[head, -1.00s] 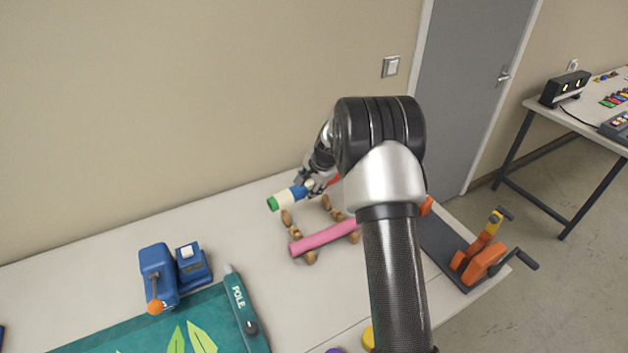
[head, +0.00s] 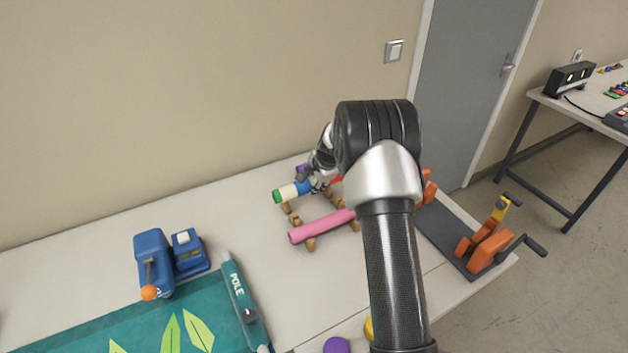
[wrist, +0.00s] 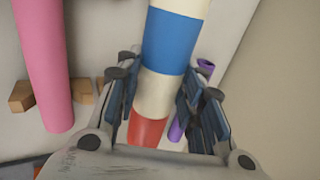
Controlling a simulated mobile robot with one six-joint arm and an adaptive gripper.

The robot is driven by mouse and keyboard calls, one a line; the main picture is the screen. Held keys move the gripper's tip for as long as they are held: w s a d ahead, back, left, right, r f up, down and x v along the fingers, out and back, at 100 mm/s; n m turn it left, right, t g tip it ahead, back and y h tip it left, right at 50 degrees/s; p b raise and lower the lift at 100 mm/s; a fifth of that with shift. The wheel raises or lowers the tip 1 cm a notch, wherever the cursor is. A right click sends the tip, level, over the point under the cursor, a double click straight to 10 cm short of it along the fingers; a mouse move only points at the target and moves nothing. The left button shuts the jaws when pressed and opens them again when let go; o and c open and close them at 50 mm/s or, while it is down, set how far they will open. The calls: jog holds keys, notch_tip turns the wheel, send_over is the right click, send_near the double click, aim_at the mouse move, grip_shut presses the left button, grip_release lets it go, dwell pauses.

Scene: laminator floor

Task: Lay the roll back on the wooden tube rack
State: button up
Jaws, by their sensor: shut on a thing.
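The roll (head: 285,194) is banded green, cream, blue and red. My gripper (head: 318,183) is shut around its middle, as the wrist view also shows with the fingers on both sides of the roll (wrist: 170,45). The wooden tube rack (head: 310,245) has rounded brown pegs and stands on the white table. A pink roll (head: 322,226) lies across its near pegs. The banded roll is over the rack's far pegs, roughly parallel to the pink roll. Whether it touches them I cannot tell.
A purple object (wrist: 178,128) lies behind the held roll. A blue device (head: 155,262) and a teal banner with a pole (head: 240,300) are at the left. An orange cranked tool (head: 490,250) is at the right. The wall stands close behind the table.

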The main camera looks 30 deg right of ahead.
jog(key=shift+f+b, duration=2.25)
jog(key=shift+f, duration=1)
jog(key=o, duration=1.3)
jog(key=shift+c, duration=0.2)
